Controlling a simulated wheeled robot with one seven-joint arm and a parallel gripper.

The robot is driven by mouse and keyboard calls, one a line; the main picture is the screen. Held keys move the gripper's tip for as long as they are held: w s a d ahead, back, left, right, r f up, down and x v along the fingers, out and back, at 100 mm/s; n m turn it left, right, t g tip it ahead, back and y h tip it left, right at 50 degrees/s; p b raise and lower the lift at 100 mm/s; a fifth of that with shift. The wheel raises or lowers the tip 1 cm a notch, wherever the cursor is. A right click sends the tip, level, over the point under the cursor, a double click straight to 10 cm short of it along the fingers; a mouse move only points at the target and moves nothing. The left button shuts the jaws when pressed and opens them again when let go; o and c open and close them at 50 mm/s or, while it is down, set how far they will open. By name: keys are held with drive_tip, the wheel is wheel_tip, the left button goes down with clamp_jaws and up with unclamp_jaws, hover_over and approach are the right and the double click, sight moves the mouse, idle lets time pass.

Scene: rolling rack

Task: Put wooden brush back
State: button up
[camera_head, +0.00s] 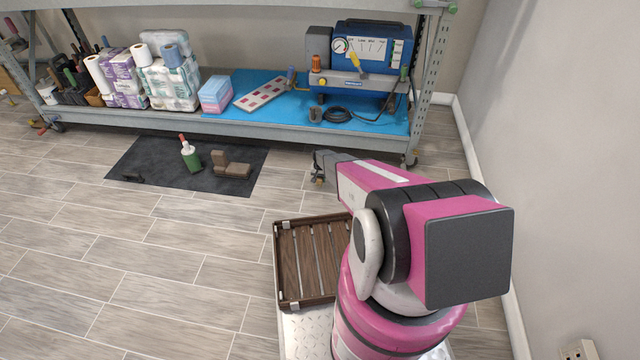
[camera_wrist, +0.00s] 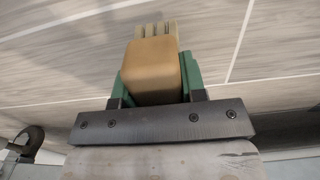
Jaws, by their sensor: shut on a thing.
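My gripper is shut on the wooden brush. In the wrist view, the brush's tan wooden block (camera_wrist: 152,68) sits between the green fingers of my gripper (camera_wrist: 155,78), with its pale bristles pointing away from the palm. Floor tiles show behind it, and the brush is clear of any surface that I can see. In the head view, my gripper (camera_head: 320,168) is at the end of my pink arm, in front of the rack's lower shelf and right of the dark mat. The brush is too small and covered there to make out clearly.
The rolling rack's blue-lined lower shelf (camera_head: 225,118) holds paper packs, a blue machine (camera_head: 370,55) and a cable. A dark mat (camera_head: 140,160) holds a green bottle (camera_head: 190,155) and brown blocks (camera_head: 231,167). A slatted brown tray (camera_head: 312,258) sits beside my arm. Left floor is clear.

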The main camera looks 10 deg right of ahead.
drive_tip(key=shift+f, duration=1.55)
drive_tip(key=shift+f, duration=0.15)
drive_tip(key=o, duration=0.8)
drive_tip(key=shift+o, duration=0.2)
wheel_tip(320, 180, up, 12)
drive_tip(key=shift+s+f, duration=0.1)
drive_tip(key=shift+f, duration=0.15)
drive_tip(key=s+r+n, duration=0.1)
drive_tip(key=s+r, duration=1.7)
drive_tip(key=r, duration=0.3)
drive_tip(key=s+r+n, duration=0.2)
drive_tip(key=s+r, duration=1.6)
drive_tip(key=r, duration=0.3)
drive_tip(key=shift+s+n, duration=0.3)
drive_tip(key=shift+s, duration=0.1)
